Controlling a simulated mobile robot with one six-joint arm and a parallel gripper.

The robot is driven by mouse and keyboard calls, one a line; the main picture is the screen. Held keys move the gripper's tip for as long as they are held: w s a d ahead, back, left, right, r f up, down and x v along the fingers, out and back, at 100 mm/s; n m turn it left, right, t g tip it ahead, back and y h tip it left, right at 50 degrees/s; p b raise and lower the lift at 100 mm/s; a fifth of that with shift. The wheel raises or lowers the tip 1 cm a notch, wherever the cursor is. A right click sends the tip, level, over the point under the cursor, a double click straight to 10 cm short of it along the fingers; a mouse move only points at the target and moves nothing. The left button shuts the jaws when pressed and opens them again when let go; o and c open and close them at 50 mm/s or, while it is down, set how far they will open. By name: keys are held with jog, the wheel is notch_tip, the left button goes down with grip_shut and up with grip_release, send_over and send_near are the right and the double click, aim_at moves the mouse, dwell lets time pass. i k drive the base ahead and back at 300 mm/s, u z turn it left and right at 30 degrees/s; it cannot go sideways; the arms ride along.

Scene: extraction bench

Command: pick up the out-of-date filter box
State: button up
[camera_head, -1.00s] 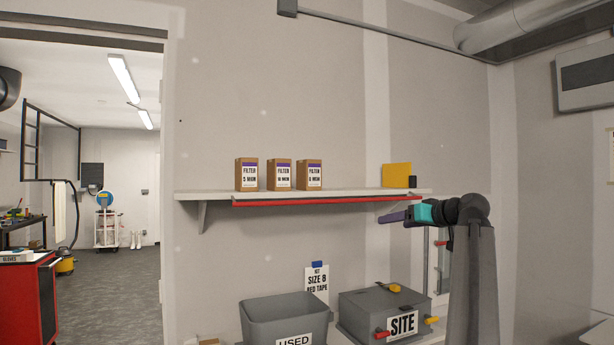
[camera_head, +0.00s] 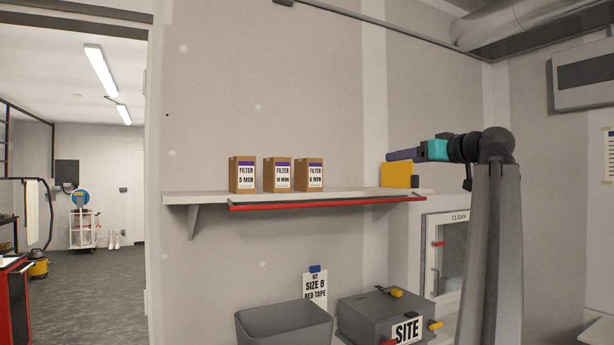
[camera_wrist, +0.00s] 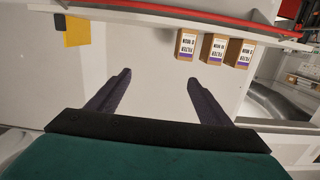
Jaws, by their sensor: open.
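Three brown filter boxes with purple bands and white labels stand upright in a row on a wall shelf (camera_head: 350,193). The left box (camera_head: 242,175) seems to read 5 MON. The middle box (camera_head: 278,175) and the right box (camera_head: 309,175) carry month labels too small to read surely, so I cannot tell which is out of date. In the wrist view all three boxes (camera_wrist: 186,44) (camera_wrist: 213,48) (camera_wrist: 239,52) show upside down, beyond the fingers. My gripper (camera_head: 389,156) is right of the boxes, at the shelf's right end, pointing left. In the wrist view my gripper (camera_wrist: 158,80) is open and empty.
A yellow panel (camera_head: 396,175) stands on the shelf's right end, near my gripper. A red strip (camera_head: 320,203) runs along the shelf's front edge. Below are an open grey bin (camera_head: 283,325) and a grey box marked SITE (camera_head: 370,315). The shelf between boxes and panel is clear.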

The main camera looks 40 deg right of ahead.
aim_at(308, 171)
jog(key=i, duration=1.1)
jog(key=u, duration=0.05)
